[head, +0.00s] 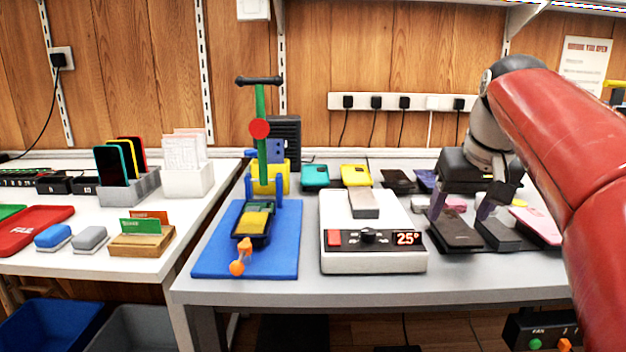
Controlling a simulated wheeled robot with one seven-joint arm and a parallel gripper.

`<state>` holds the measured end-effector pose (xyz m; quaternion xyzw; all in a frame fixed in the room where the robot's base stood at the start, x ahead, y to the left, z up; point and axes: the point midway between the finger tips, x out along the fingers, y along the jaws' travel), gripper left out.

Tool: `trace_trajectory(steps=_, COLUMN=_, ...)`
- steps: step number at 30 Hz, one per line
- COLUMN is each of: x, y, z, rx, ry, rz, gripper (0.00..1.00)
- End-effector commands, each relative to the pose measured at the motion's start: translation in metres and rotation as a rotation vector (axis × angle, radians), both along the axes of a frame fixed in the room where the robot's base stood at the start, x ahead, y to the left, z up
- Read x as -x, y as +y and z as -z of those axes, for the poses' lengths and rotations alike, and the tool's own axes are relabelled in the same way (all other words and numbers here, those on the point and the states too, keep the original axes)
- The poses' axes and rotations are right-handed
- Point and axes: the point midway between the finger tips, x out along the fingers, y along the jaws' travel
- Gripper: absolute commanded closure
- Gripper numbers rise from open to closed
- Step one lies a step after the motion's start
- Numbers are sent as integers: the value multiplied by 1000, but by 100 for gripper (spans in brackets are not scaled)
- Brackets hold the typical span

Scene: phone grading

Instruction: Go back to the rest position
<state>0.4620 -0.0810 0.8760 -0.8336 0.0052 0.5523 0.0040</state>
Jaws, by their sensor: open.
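My gripper (462,212) is at the right of the grey table, its two purple-tipped fingers spread apart and pointing down. It hangs just over or beside a dark phone-like slab (457,231) and a second dark block (500,235). I cannot tell whether the fingertips touch them. No object shows held between the fingers. My red arm reaches in from the right and hides part of the table there.
A white device reading 25° (374,258) carries a grey block (363,203). Left of it, a green-levered press (262,150) stands on a blue mat (212,262). A teal case (315,176), a yellow case (355,174) and a pink phone (537,224) lie nearby. A red tray (35,232) is far left.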

Motion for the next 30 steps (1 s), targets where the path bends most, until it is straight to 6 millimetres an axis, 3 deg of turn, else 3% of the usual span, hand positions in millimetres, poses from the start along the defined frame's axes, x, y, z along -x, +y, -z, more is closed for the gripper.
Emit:
trace_trajectory(steps=8, x=54, y=34, z=41, rx=1, ry=-26, rz=0, gripper=34)
trace_trajectory(steps=15, x=132, y=68, z=125, rx=4, ry=-66, rz=-6, gripper=34)
trace_trajectory(steps=19, x=164, y=77, z=167, rx=2, ry=-82, rz=-10, gripper=34)
trace_trajectory(steps=24, x=184, y=81, z=197, rx=3, ry=-92, rz=-13, gripper=34)
trace_trajectory(steps=30, x=186, y=81, z=202, rx=1, ry=-92, rz=-13, gripper=34)
